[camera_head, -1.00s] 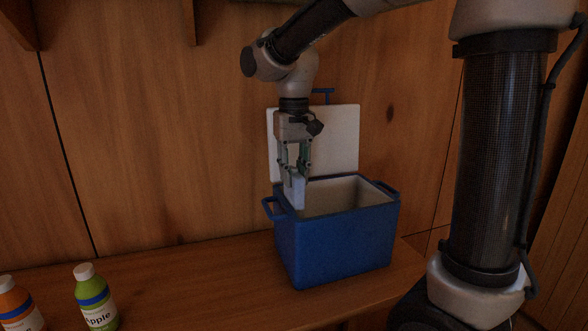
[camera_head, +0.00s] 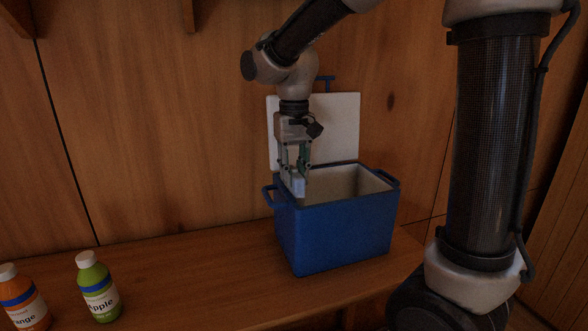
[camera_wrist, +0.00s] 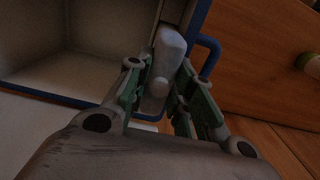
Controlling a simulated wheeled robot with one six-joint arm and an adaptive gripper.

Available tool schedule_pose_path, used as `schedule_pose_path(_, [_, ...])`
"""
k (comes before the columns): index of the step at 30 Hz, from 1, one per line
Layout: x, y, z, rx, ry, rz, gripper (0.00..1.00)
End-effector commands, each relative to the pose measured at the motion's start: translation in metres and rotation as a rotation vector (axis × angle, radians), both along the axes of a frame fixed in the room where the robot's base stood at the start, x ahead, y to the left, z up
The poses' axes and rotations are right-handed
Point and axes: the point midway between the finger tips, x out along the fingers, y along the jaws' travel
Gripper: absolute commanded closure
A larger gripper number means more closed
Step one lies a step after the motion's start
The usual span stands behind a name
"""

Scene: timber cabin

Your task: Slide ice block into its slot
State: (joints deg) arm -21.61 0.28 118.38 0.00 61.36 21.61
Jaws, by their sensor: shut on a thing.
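The ice block (camera_head: 298,187) is a pale block held upright in my gripper (camera_head: 295,174), at the left end of the open blue cooler (camera_head: 340,235). In the wrist view my gripper (camera_wrist: 157,98) has its green-padded fingers shut on the ice block (camera_wrist: 167,58). The block lies close along the inside of the cooler's end wall, by the blue handle (camera_wrist: 207,55). Its lower part is partly inside the cooler in the head view. I cannot make out the slot itself.
The cooler's white-lined lid (camera_head: 335,130) stands open behind it against the timber wall. The cooler is on a wooden bench (camera_head: 200,275). A green apple bottle (camera_head: 97,290) and an orange bottle (camera_head: 22,300) stand at the left. The bench between is clear.

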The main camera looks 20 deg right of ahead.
Motion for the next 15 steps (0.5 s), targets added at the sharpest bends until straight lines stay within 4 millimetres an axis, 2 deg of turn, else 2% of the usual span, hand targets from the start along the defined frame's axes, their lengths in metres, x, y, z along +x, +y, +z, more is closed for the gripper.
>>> schedule_pose_path(14, [0.0,0.0,-0.014,0.0,-0.001,0.0,1.0])
schedule_pose_path(15, [0.0,0.0,-0.015,0.0,-0.001,0.0,0.75])
